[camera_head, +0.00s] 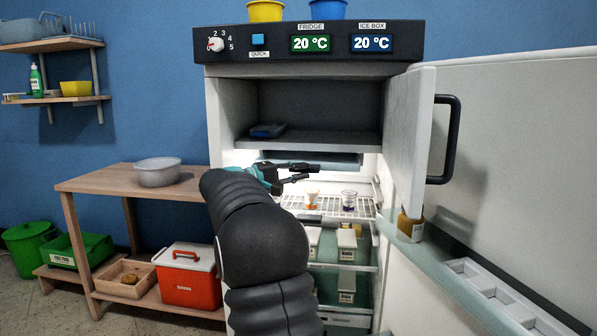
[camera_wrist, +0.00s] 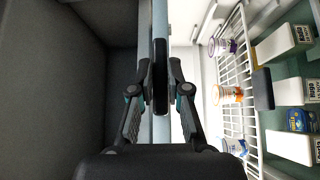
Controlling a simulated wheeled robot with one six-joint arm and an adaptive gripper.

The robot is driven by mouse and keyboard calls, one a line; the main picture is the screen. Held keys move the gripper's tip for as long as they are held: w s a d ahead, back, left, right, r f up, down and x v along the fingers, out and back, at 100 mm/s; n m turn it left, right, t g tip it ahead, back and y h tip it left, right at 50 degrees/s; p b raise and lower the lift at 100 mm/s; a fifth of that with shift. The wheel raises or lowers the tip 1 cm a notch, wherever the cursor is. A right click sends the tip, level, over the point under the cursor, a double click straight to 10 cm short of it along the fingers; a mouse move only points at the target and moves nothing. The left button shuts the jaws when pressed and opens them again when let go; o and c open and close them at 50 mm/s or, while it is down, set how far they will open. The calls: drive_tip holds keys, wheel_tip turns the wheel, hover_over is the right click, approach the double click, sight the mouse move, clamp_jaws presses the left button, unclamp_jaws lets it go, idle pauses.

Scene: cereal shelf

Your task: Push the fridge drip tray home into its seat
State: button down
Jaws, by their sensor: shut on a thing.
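The fridge drip tray (camera_head: 340,160) is a thin blue-grey panel under the ice box floor. In the wrist view, which is turned on its side, its pale blue front edge (camera_wrist: 161,128) runs from top to bottom of the picture. My gripper (camera_head: 302,173) is at the front of the tray, below the ice box. In the wrist view, my gripper (camera_wrist: 160,70) has its fingers closed on the middle of the tray's front. The fingers and arm hide part of the tray, and its seat at the back cannot be seen.
The ice box (camera_head: 330,105) is open and holds a blue pack (camera_head: 268,131). Its open door (camera_head: 410,140) stands on the right. Below, a wire shelf (camera_head: 335,207) holds small cups. The fridge door with racks is open at right. A wooden table (camera_head: 120,182) stands left.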

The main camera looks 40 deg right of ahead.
drive_tip(key=shift+w+d+p, duration=1.45)
drive_tip(key=shift+d+p, duration=0.1)
drive_tip(key=shift+d, duration=0.15)
drive_tip(key=shift+w+d+p, duration=1.45)
drive_tip(key=shift+d+p, duration=0.05)
drive_tip(key=shift+d, duration=0.2)
drive_tip(key=shift+w+d, duration=0.85)
drive_tip(key=shift+d, duration=0.15)
drive_tip(key=c, duration=1.1)
unclamp_jaws()
drive_tip(key=shift+o, duration=0.2)
drive_tip(key=w+a, duration=0.2)
drive_tip(key=a, duration=0.9)
drive_tip(key=shift+w+a, duration=0.2)
drive_tip(key=shift+a, duration=0.2)
drive_tip(key=shift+f, duration=0.1)
